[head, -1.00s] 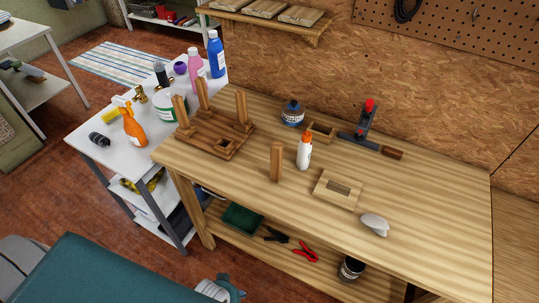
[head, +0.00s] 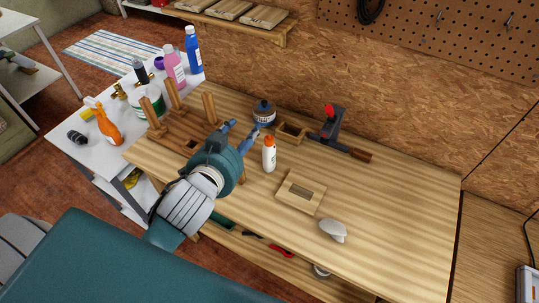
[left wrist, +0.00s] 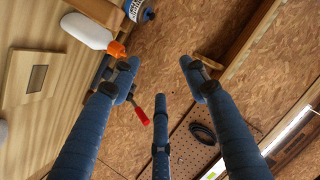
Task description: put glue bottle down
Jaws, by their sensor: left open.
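The glue bottle (head: 269,156), white with an orange cap, stands upright on the wooden workbench (head: 390,215). My left gripper (head: 243,130) is open and empty, over the bench just left of the bottle and apart from it. In the left wrist view its spread fingers (left wrist: 158,75) have nothing between them. The white glue bottle (left wrist: 88,31) shows there at the upper left, outside the fingers. My left arm hides part of the bench's front left. My right gripper is not in view.
The bench's right side is clear.

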